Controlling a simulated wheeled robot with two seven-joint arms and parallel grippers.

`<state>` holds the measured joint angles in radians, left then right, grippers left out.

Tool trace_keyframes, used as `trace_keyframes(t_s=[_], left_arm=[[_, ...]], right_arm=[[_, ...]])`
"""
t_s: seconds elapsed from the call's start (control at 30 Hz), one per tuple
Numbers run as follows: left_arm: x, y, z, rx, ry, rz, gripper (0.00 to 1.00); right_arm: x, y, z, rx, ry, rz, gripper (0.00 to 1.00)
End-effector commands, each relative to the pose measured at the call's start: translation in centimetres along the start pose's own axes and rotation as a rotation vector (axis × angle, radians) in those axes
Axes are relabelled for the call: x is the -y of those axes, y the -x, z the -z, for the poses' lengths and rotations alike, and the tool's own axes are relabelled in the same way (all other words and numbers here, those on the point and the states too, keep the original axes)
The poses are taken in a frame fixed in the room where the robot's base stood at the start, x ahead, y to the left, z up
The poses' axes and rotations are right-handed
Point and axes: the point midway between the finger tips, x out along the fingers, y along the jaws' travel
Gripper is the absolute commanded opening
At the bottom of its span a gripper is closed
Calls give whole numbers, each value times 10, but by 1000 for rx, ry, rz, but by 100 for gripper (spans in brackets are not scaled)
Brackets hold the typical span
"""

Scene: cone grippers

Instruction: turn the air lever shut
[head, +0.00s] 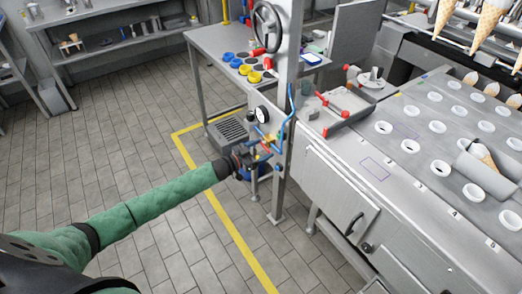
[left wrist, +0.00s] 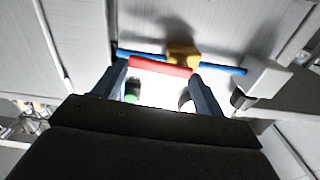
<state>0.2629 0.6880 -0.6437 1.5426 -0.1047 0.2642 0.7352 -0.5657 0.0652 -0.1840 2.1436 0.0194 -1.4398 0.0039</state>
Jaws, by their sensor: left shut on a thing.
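The air lever (left wrist: 160,66) is a red bar, seen in the left wrist view between the fingers of my left gripper (left wrist: 158,84). My left gripper is shut on it. The lever lies nearly along the blue air pipe (left wrist: 222,68), tilted slightly, beside the yellow valve body (left wrist: 183,55). In the head view my left gripper (head: 252,158) is at the valve on the grey post, below the round gauge (head: 262,114). The gripper and small fittings partly hide the lever there. My right gripper is not in view.
A blue hose (head: 291,118) runs up the post beside the valve. To the right stands the machine counter (head: 402,170) with cone holes. A handwheel (head: 267,27) sits higher on the post. Tiled floor (head: 110,150) left of the yellow line is open.

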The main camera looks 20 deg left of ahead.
Motion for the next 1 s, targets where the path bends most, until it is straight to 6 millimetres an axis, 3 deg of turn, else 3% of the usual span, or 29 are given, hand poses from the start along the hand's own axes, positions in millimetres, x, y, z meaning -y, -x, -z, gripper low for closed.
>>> trace_keyframes(t_s=[0.57,0.67,1.0], left_arm=[[-1,0,-16,1,-447,0,48],[0,0,-19,1,-520,1,48],[3,0,-28,1,-816,0,48]], right_arm=[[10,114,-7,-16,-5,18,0],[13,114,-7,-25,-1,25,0],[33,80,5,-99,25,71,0]])
